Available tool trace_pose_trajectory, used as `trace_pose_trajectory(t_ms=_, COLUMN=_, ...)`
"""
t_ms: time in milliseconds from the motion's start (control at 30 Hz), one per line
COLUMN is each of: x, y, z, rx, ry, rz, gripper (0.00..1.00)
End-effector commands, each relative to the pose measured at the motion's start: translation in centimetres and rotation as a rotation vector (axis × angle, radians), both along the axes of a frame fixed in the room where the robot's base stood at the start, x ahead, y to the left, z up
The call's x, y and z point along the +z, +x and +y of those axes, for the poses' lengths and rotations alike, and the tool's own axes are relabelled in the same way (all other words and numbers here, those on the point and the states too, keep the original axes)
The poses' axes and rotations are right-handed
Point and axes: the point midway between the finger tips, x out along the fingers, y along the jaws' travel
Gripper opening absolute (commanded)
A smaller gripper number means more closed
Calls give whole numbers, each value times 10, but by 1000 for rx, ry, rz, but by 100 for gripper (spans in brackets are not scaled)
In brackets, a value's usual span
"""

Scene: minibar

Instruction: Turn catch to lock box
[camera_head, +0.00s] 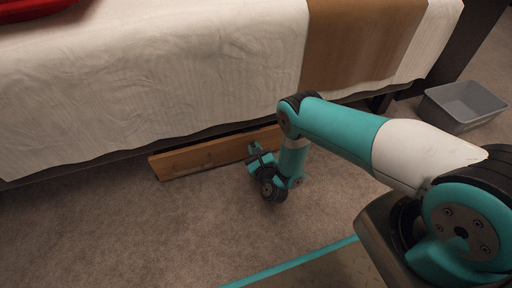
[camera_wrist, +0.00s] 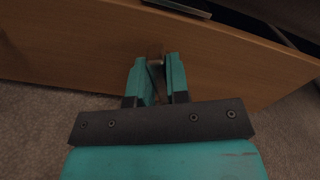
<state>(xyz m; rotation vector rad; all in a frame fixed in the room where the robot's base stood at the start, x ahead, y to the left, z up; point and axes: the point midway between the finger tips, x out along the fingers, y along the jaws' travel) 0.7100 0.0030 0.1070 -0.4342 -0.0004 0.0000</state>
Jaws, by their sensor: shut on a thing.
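A long, low wooden box (camera_head: 205,157) shows under the edge of the bed, its brown front facing me. In the wrist view the wooden front (camera_wrist: 80,50) fills the upper part. My gripper (camera_head: 258,158) is at the right part of this front; in the wrist view my gripper (camera_wrist: 157,66) has its teal fingers close together, shut on a small metallic catch (camera_wrist: 156,61) at the front. The catch is mostly hidden between the fingers, so I cannot tell which way it is turned.
The bed's white cover (camera_head: 150,75) hangs above the box, with a brown runner (camera_head: 355,45) across it. A grey bin (camera_head: 463,103) stands on the carpet at the right. The carpet (camera_head: 130,230) in front of the box is clear at the left.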

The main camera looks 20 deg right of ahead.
Motion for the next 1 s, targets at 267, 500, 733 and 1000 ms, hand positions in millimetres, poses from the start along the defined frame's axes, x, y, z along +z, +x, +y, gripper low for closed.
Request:
trace_pose_trajectory(t_ms=267, x=-1, y=0, z=1, rx=-2, ry=-262, rz=1, gripper=0)
trace_pose_trajectory(t_ms=500, x=-3, y=0, z=2, rx=-2, ry=-491, rz=0, gripper=0)
trace_pose_trajectory(t_ms=733, x=-4, y=0, z=2, rx=-2, ry=-708, rz=0, gripper=0)
trace_pose_trajectory(t_ms=1000, x=-5, y=0, z=3, rx=-2, ry=-932, rz=0, gripper=0)
